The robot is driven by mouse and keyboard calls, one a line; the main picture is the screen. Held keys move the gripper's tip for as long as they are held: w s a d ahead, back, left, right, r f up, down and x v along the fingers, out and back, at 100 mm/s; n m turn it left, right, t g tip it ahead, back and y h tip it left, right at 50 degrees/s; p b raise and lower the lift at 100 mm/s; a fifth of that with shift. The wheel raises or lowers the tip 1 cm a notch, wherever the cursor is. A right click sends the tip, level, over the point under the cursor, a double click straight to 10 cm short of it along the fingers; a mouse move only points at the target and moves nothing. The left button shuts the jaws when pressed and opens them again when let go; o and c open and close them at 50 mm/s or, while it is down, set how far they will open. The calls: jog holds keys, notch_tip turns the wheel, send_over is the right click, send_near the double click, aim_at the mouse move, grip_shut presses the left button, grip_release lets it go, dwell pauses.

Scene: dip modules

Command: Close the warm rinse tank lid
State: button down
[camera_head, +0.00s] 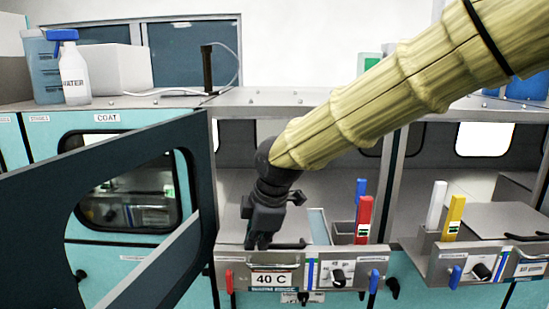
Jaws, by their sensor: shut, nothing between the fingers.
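The warm rinse tank appears to be the steel unit with the "40 C" label (271,280) on its front panel. A grey plate, which looks like its lid (232,236), lies behind and below my gripper. A dark handle bar (288,244) shows just right of the fingertips. A narrow pale blue strip (318,226) shows at the right of the plate; I cannot tell whether it is an opening. My gripper (257,244) is shut and points down over the front part of the plate. It hides much of the plate, and contact cannot be told.
A large dark swung-open door frame (196,165) stands at the left. Red and blue upright handles (363,215) stand right of the tank. A neighbouring station has white and yellow handles (453,215). A spray bottle (74,78) stands on the upper ledge.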

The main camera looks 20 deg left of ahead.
jog(key=shift+s+f, duration=0.1)
jog(key=shift+f, duration=0.15)
dwell(0.3)
notch_tip(320, 180, up, 3)
jog(key=shift+s+a+f+p, duration=0.1)
jog(key=shift+s+f+p, duration=0.05)
jog(key=shift+p, duration=1)
jog(key=s+b+v, duration=0.2)
jog(key=v, duration=0.9)
jog(key=shift+b, duration=0.3)
